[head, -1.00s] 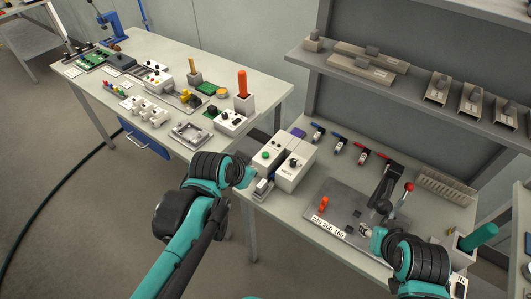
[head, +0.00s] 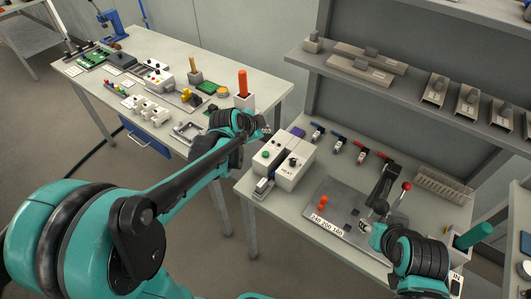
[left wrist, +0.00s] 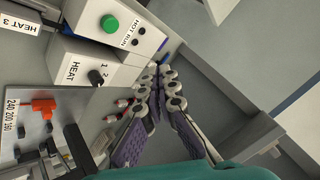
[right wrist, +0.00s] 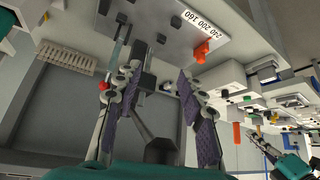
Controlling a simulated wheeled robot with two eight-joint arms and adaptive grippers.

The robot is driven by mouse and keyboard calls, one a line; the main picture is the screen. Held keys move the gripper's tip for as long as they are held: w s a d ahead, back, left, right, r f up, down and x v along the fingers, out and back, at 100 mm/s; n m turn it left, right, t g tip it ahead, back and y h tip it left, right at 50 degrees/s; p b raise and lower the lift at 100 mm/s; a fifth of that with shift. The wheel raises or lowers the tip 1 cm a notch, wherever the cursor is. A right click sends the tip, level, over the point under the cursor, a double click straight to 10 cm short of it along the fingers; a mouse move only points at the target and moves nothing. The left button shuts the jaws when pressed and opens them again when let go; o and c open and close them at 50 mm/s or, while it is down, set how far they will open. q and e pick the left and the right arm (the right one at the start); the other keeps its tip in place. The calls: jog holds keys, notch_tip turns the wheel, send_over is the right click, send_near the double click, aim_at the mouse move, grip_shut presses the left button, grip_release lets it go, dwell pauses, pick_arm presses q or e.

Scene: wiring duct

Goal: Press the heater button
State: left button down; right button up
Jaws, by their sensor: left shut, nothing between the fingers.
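A white box (head: 270,158) carries a round green button (head: 265,155), which also shows in the left wrist view (left wrist: 110,24) near the words HOT RUN. Beside it stands a white box marked HEAT (head: 291,172) with a black knob (left wrist: 96,77). Which control is the heater button is not spelled out. My left gripper (head: 267,130) is at the far left side of the boxes; in its wrist view the fingers (left wrist: 163,78) are together and empty, apart from the green button. My right gripper (right wrist: 160,75) has its fingers apart above the metal plate.
The metal plate (head: 335,205) bears an orange piece (head: 323,202) and a black lever with a red knob (head: 406,186). A shelf (head: 400,85) stands at the back. Another table (head: 215,75) with parts stands at the left.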

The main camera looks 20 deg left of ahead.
aim_at(264, 154)
pick_arm(q)
jog(key=shift+f, duration=0.1)
notch_tip(264, 154, down, 9)
jog(key=b, duration=0.7)
jog(key=shift+r, duration=0.2)
dwell(1.0)
jog(key=shift+f+b, duration=0.4)
jog(key=shift+f, duration=0.05)
jog(key=shift+f+b, duration=0.3)
jog(key=shift+f, duration=0.1)
dwell(0.5)
jog(key=shift+r, duration=0.15)
jog(key=shift+r+p, duration=0.75)
